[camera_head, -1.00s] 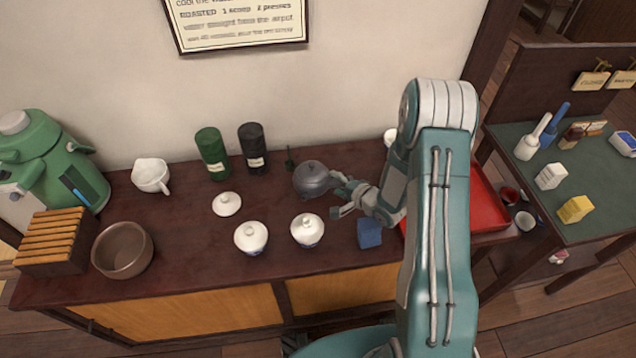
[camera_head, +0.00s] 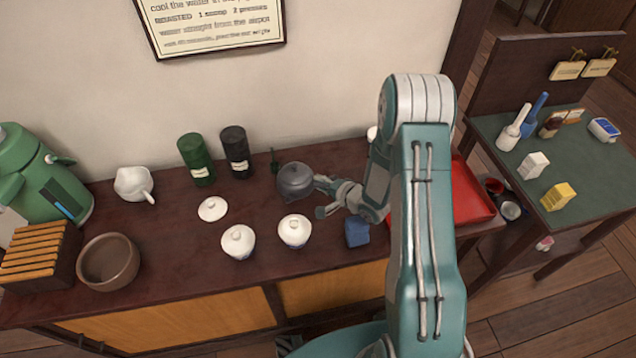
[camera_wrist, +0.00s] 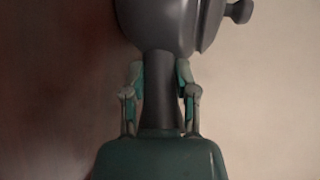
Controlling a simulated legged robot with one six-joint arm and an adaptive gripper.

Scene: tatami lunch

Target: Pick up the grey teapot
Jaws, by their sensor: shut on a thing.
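The grey teapot (camera_head: 295,181) is at the back middle of the dark wooden counter, with its round body and knobbed lid showing. In the wrist view the teapot (camera_wrist: 165,25) fills the top, with its lid knob to the right and its handle (camera_wrist: 158,85) pointing down toward my gripper. My gripper (camera_wrist: 160,85) is shut on the handle, one finger on each side of it. In the head view my gripper (camera_head: 326,188) reaches the teapot from the right. I cannot tell whether the teapot's base touches the counter.
Two lidded white cups (camera_head: 295,231) (camera_head: 238,242) and a blue cube (camera_head: 357,233) stand in front of the teapot. Green (camera_head: 196,160) and black (camera_head: 236,152) canisters stand to its left. A red tray (camera_head: 470,195) lies right of my arm.

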